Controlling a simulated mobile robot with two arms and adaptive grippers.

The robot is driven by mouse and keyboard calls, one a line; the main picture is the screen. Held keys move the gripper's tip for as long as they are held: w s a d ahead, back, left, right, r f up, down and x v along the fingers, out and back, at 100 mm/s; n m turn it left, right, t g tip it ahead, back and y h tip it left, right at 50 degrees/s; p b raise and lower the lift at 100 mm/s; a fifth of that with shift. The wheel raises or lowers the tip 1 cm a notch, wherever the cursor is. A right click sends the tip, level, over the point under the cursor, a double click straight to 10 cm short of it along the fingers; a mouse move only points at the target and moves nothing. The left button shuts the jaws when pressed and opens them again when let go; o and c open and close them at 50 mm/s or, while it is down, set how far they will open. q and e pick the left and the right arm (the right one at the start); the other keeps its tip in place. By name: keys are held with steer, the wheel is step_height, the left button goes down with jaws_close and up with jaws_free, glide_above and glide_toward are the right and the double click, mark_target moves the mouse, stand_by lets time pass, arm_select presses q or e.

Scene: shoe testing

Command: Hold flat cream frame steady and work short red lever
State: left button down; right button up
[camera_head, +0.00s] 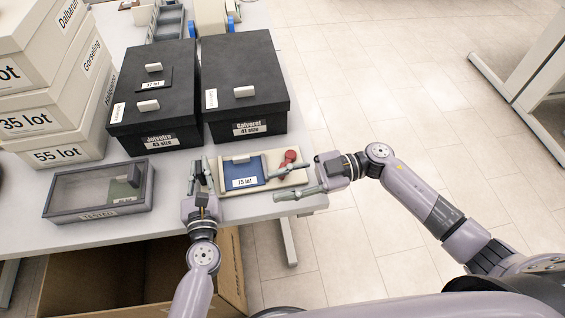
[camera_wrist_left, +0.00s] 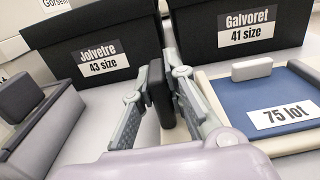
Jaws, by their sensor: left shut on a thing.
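The flat cream frame (camera_head: 266,160) lies on the table with a blue panel (camera_head: 242,173) labelled "75 lot" on it. Its cream edge also shows in the left wrist view (camera_wrist_left: 204,76). The short red lever (camera_head: 290,157) is at the frame's right end, partly hidden by a finger. My left gripper (camera_head: 201,172) is at the frame's left end. In the left wrist view its fingers are shut on an upright black grip (camera_wrist_left: 159,95), apparently the frame's. My right gripper (camera_head: 281,182) is open at the right end, one finger close to the lever; contact is unclear.
Two black boxes, Jolvetre (camera_head: 155,100) and Galvoret (camera_head: 243,84), stand behind the frame. A grey "TESTED" tray (camera_head: 97,215) is to the left, with stacked cream boxes (camera_head: 45,110) behind it. The table's front edge is close; an open cardboard box (camera_head: 233,265) stands below.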

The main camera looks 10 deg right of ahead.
steer(key=w+d+r+n+g+h, duration=0.3)
steer(key=w+r+n+h, duration=0.6)
steer(key=h, duration=0.6)
steer(key=shift+m, duration=0.5)
steer(key=x, duration=0.4)
steer(key=w+x, duration=0.1)
steer(key=x, duration=0.3)
steer(key=w+f+x, duration=0.1)
steer(key=x, duration=0.3)
steer(key=shift+s+d+f, duration=0.1)
steer(key=shift+d+f, duration=0.2)
steer(key=shift+c, duration=0.4)
jaws_close()
